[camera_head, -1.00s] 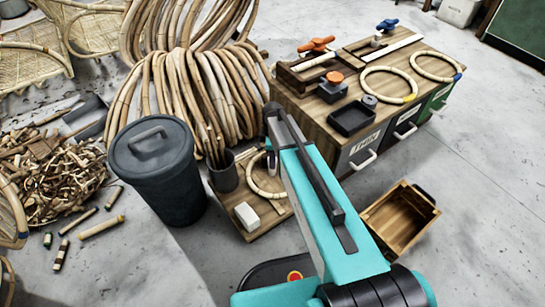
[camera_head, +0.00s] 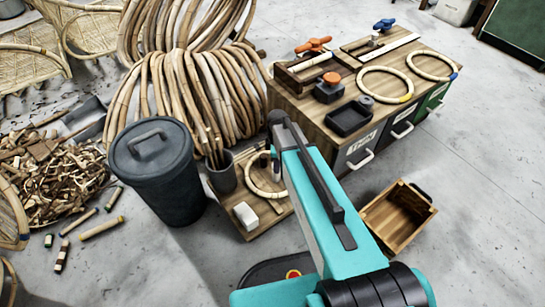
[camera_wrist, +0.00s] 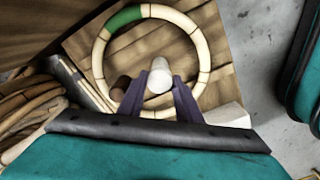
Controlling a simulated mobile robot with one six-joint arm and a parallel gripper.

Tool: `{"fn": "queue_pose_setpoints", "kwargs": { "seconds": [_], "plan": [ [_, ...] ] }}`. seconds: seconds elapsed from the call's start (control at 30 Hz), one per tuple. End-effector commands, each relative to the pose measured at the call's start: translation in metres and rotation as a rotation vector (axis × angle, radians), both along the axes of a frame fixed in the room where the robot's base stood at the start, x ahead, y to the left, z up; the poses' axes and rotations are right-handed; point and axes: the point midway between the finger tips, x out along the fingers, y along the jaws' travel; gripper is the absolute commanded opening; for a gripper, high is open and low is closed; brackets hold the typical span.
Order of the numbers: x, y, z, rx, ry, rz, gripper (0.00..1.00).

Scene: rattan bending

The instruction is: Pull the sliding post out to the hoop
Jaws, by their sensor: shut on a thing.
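In the wrist view my gripper (camera_wrist: 161,88) is shut on a pale, round-topped post (camera_wrist: 159,77), with one dark finger on either side of it. The hoop (camera_wrist: 97,62), a light cane ring with a green band, lies around the post as seen from above. The post stands inside the ring's outline, apart from its inner edge in this view. A dark brown peg (camera_wrist: 121,86) is left of the fingers, near the ring's lower left. In the head view the hoop (camera_head: 249,183) lies on a wooden board, partly hidden by my arm, which also hides the fingers.
A lidded bin (camera_head: 158,180) stands left. A drawer bench (camera_head: 320,127) and an open wooden crate (camera_head: 397,222) are right. Clear floor lies beyond the crate.

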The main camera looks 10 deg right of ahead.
Motion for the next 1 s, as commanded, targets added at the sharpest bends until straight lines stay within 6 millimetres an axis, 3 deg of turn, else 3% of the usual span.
{"fn": "queue_pose_setpoints", "kwargs": {
  "seconds": [0.53, 1.0],
  "plan": [
    [-0.065, -0.028, 0.002, -0.001, 0.003, -0.002, 0.0],
    [-0.076, -0.034, 0.0, -0.005, 0.009, -0.001, 0.0]
  ]
}}
